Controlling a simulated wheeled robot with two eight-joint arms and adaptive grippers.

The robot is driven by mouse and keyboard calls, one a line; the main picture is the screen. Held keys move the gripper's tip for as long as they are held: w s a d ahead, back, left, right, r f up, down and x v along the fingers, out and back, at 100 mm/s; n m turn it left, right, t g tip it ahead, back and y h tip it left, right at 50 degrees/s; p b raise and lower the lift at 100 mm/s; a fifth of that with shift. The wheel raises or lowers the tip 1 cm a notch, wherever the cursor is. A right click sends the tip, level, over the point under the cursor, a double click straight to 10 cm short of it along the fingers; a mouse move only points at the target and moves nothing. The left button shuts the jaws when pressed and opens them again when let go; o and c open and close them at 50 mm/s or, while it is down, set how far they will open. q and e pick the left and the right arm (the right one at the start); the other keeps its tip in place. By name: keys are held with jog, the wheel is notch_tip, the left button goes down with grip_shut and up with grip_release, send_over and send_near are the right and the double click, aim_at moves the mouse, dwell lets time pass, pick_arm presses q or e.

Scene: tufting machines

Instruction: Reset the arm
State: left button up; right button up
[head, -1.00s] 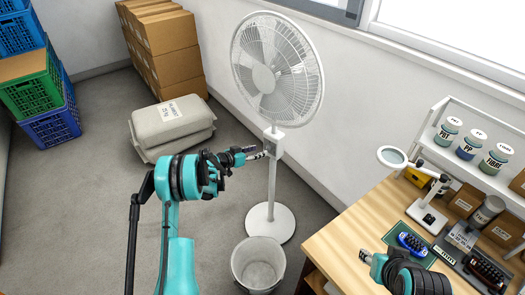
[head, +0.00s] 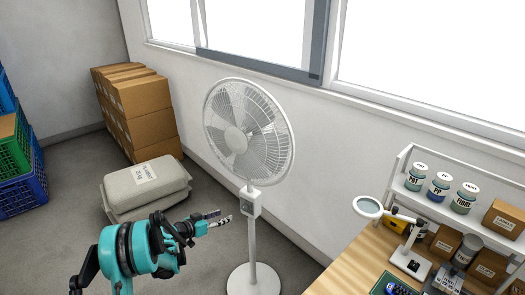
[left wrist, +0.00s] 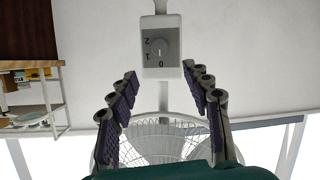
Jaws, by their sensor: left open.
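My left gripper (head: 218,220) is at the lower middle of the head view, just left of the white fan's (head: 247,130) control box (head: 250,203). In the left wrist view, my left gripper (left wrist: 160,74) is open with nothing between its fingers. That view appears upside down: the fan's control box, with its round knob (left wrist: 159,46) and marks 0, 1 and 2, lies beyond the fingertips, and the fan cage (left wrist: 160,140) shows below. The fingers look apart from the box. My right gripper is not in view.
A wooden desk (head: 345,274) with a magnifier lamp (head: 368,207), labelled jars and a shelf stands at the right. Cardboard boxes (head: 145,115), stacked sacks (head: 147,188) and crates (head: 22,180) are at the left. Grey floor lies between the sacks and the desk.

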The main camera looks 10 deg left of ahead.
pick_arm(q)
jog(key=s+d+r+n+g+y, duration=0.2)
jog(key=s+d+r+g+y, duration=0.15)
jog(key=s+d+r, duration=0.95)
jog(key=s+r+n+g+y, duration=0.1)
jog(key=s+n+y, duration=0.1)
jog(key=s, duration=2.3)
jog(key=shift+a+r+y, duration=0.3)
jog(key=shift+r+y, duration=0.1)
jog(key=shift+y, duration=0.45)
